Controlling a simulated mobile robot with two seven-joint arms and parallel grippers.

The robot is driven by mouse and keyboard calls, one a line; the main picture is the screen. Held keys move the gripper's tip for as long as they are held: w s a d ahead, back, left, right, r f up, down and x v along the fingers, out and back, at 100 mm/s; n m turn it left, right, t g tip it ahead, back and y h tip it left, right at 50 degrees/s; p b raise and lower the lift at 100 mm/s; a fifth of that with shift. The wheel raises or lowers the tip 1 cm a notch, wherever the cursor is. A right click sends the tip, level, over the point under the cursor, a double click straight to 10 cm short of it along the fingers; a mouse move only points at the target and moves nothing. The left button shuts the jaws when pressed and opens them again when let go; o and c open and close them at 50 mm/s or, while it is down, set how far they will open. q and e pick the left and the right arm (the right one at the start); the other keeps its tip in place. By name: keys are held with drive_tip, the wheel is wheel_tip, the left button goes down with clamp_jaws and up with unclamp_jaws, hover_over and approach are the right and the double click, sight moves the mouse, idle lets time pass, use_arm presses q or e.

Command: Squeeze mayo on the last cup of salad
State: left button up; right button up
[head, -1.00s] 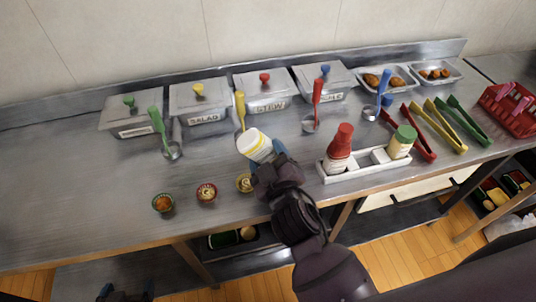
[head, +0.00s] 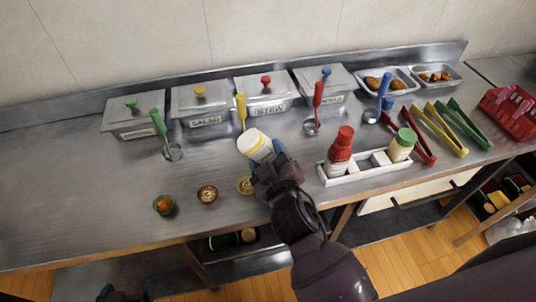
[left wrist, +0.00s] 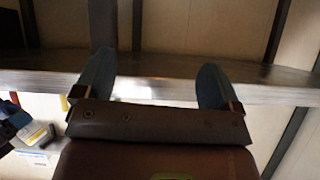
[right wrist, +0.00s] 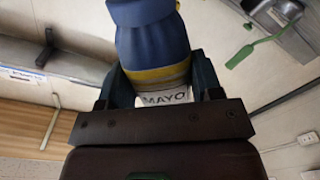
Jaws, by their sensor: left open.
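My right gripper (head: 277,165) is shut on the mayo bottle (head: 256,146), which is tilted with its cap end toward the left. The label MAYO on the bottle (right wrist: 165,98) shows between the fingers in the right wrist view. Three small cups stand in a row near the front edge: a left cup (head: 164,205), a middle cup (head: 207,194) and a right cup (head: 245,185). The right cup is just below and left of the bottle. What lies on each cup is too small to tell surely. My left gripper (head: 124,293) is open and empty, low at the front; its fingers (left wrist: 155,85) show apart.
Lidded containers, including the salad one (head: 202,106), stand along the back with ladles before them. A white rack (head: 366,172) holds a red bottle (head: 340,148) and a green-capped bottle (head: 402,145). Tongs (head: 440,125) lie at right. The counter's left part is clear.

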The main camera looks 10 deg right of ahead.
sight(268, 144)
drive_tip(key=shift+r+p, duration=0.4)
drive_tip(key=shift+r, duration=0.1)
drive_tip(key=shift+r+p, duration=0.3)
drive_tip(key=shift+r, duration=0.05)
wheel_tip(268, 144, up, 6)
drive_tip(key=p, duration=0.5)
drive_tip(key=shift+f, duration=0.25)
drive_tip(key=shift+f, duration=0.1)
drive_tip(key=shift+p, duration=0.3)
